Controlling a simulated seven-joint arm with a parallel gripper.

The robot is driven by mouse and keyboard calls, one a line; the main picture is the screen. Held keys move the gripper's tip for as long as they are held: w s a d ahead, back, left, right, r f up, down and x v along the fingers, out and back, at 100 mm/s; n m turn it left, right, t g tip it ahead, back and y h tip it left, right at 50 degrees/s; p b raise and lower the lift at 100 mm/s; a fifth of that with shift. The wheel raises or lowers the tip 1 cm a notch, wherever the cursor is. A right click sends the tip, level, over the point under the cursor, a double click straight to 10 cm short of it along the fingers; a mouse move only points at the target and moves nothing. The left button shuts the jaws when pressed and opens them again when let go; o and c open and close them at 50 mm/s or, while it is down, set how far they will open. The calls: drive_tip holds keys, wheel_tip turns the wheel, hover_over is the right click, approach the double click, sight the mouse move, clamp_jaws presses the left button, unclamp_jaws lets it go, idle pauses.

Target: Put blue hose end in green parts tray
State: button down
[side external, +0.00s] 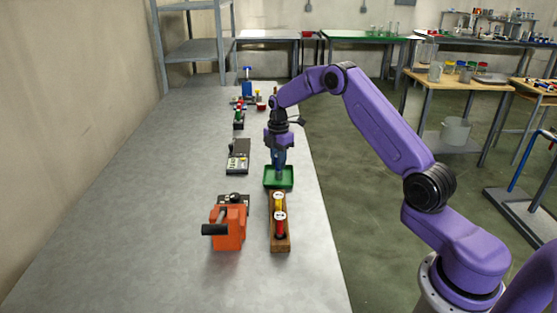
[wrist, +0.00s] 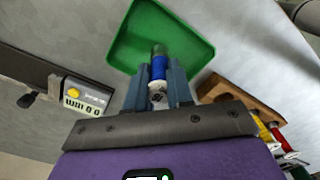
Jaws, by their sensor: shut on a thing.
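The green parts tray (side external: 279,183) lies on the bench beneath my gripper. In the wrist view the green tray (wrist: 196,30) fills the top middle and looks empty apart from what I hold. My gripper (side external: 279,168) points down over the tray. In the wrist view my gripper (wrist: 158,84) is shut on the blue hose end (wrist: 159,68), a blue cylinder with a dark greenish tip. The hose end is over the tray area; I cannot tell whether its tip touches the tray floor.
A wooden rack (side external: 279,240) with red and yellow hose ends stands just in front of the tray. An orange device with a black handle (side external: 229,232) is to its left. A meter box (side external: 238,158) is left of the tray. The bench's left side is clear.

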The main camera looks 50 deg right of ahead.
drive_tip(key=shift+f, duration=0.1)
drive_tip(key=c, duration=1)
unclamp_jaws()
